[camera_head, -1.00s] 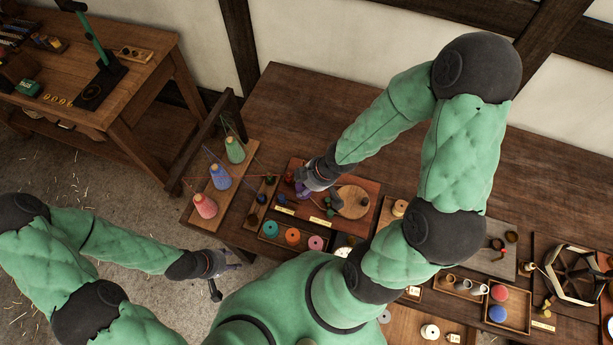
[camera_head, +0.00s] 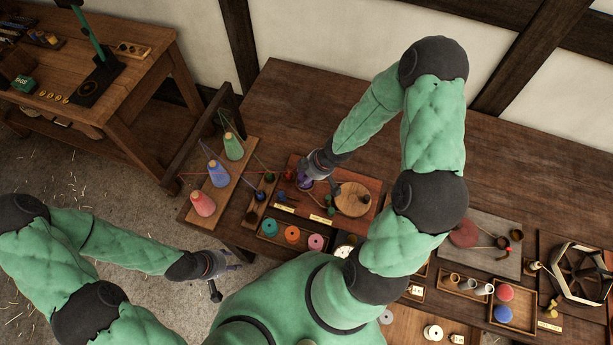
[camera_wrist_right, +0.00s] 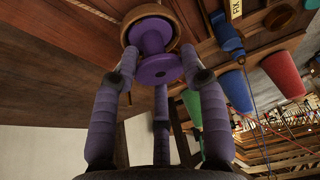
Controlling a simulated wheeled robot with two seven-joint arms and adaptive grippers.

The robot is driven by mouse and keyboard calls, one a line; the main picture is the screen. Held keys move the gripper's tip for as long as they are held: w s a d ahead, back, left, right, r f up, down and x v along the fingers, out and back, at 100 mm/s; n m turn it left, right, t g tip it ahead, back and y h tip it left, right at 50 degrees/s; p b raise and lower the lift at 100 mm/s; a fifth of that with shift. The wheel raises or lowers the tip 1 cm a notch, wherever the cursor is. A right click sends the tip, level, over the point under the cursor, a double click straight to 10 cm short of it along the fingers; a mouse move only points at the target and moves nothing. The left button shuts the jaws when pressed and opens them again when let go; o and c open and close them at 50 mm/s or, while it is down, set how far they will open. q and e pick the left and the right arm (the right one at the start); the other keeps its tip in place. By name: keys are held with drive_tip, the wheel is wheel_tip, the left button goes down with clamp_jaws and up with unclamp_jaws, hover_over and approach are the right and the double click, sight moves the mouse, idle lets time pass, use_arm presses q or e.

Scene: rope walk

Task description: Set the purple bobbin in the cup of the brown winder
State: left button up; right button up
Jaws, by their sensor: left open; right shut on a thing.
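The purple bobbin (camera_wrist_right: 158,68) sits between the fingertips of my right gripper (camera_wrist_right: 163,78) in the right wrist view. My right gripper is shut on it. The bobbin's far end lies at the round brown cup (camera_wrist_right: 172,17), whose rim shows around it. I cannot tell whether the bobbin rests on the cup's floor. In the head view my right gripper (camera_head: 306,184) is low over the reddish-brown board (camera_head: 298,164), left of a round wooden disc (camera_head: 352,199), and it hides most of the bobbin and cup. My left gripper (camera_head: 230,266) is open and empty, off the table's front edge.
Pink, blue and green thread cones (camera_head: 219,174) stand on a rack left of the board, with threads running from them. A tray of coloured spools (camera_head: 292,234) lies in front. Grey mat (camera_head: 480,235) and small cups lie right. The table behind is clear.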

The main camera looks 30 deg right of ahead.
drive_tip(key=shift+f, duration=0.1)
drive_tip(key=o, duration=1)
drive_tip(key=p+v, duration=0.9)
drive_tip(key=v, duration=0.3)
drive_tip(key=s+a+f+m+g, duration=0.1)
drive_tip(key=s+a+f+m, duration=0.1)
drive_tip(key=a, duration=0.4)
drive_tip(key=s+a+f+m+g, duration=0.1)
drive_tip(key=s+a+f+m, duration=0.2)
drive_tip(key=a+f+m, duration=0.1)
drive_tip(key=s+a+f+m+g+y, duration=0.1)
drive_tip(key=a+f+m, duration=0.3)
drive_tip(key=a, duration=0.4)
drive_tip(key=shift+s+f, duration=0.1)
drive_tip(key=shift+s, duration=0.6)
